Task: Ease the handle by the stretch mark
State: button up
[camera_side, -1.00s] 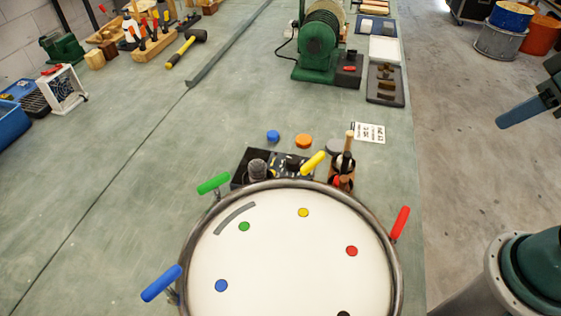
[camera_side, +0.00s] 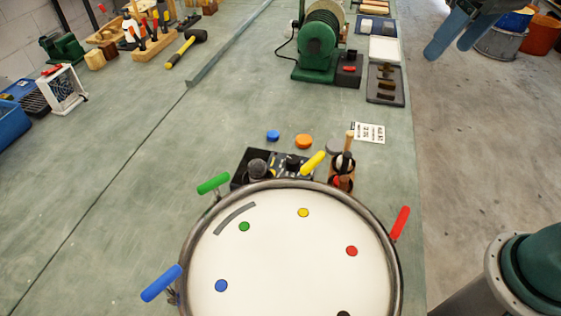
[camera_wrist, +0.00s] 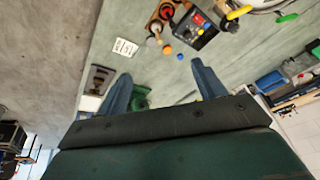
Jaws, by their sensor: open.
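A round drum with a white skin (camera_side: 290,260) and a metal rim lies at the bottom of the side view. A dark grey curved mark (camera_side: 234,218) is on the skin near the rim, close to a green dot (camera_side: 244,226). The green handle (camera_side: 213,183) sticks out from the rim nearest that mark. It also shows in the wrist view (camera_wrist: 287,17). Blue (camera_side: 161,283), yellow (camera_side: 313,162) and red (camera_side: 400,223) handles stand elsewhere around the rim. My gripper (camera_side: 450,48) is open and empty, high at the upper right, far from the drum.
Behind the drum are a black box (camera_side: 250,162) and a wooden holder (camera_side: 341,181) with tools. Blue (camera_side: 273,136) and orange (camera_side: 303,141) discs lie beyond them. A green machine (camera_side: 318,50) stands farther back.

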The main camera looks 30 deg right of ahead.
jog(key=w+a+r+g, duration=0.1)
jog(key=w+a+r, duration=0.1)
jog(key=w+a, duration=0.45)
jog(key=n+g+h, duration=0.1)
jog(key=g, duration=0.2)
send_over(213, 179)
notch_tip(213, 179, down, 5)
jog(key=shift+r, duration=0.15)
jog(key=shift+f, duration=0.2)
jog(key=shift+f, duration=6.75)
jog(key=c, duration=1)
